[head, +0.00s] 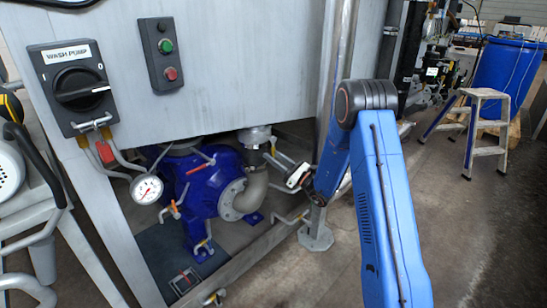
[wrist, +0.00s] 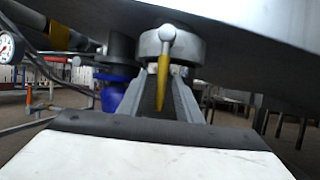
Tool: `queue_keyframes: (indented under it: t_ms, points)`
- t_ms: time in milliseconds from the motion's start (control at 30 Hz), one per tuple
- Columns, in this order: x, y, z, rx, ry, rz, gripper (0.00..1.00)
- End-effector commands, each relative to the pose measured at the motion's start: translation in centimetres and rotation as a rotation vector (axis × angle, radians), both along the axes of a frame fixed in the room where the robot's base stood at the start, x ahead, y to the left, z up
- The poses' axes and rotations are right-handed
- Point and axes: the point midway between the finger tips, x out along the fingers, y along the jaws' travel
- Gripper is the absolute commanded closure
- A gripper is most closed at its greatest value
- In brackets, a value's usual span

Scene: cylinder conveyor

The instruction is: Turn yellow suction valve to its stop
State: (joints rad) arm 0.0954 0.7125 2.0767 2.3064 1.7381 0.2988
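The yellow suction valve lever (wrist: 162,88) hangs down below a round grey metal fitting (wrist: 170,45) in the wrist view. A silver knob sits at the lever's top. My gripper (wrist: 164,76) has one dark finger on each side of the lever, and the lever lies between them. The fingers look apart; whether either one touches the lever is hard to tell. In the head view my gripper (head: 299,176) is small, beside the pipework right of the blue pump (head: 207,187). The yellow lever cannot be made out there.
A wash pump switch panel (head: 75,85) and a button box (head: 163,55) are on the grey cabinet above. A pressure gauge (head: 146,189) and a steel leg (head: 318,230) stand near. A step stool (head: 483,105) and blue barrel (head: 507,68) are on the right.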

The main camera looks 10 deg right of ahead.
Motion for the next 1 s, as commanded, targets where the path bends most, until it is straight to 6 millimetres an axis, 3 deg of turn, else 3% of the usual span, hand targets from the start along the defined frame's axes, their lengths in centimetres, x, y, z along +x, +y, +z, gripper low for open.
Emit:
queue_keyframes:
  t_ms: [367, 1000]
  points:
    - [-1.2, -1.4, -0.8, -0.001, 0.002, -0.002, 0.68]
    - [-9.0, -9.8, -5.6, 0.002, 0.002, -0.003, 0.68]
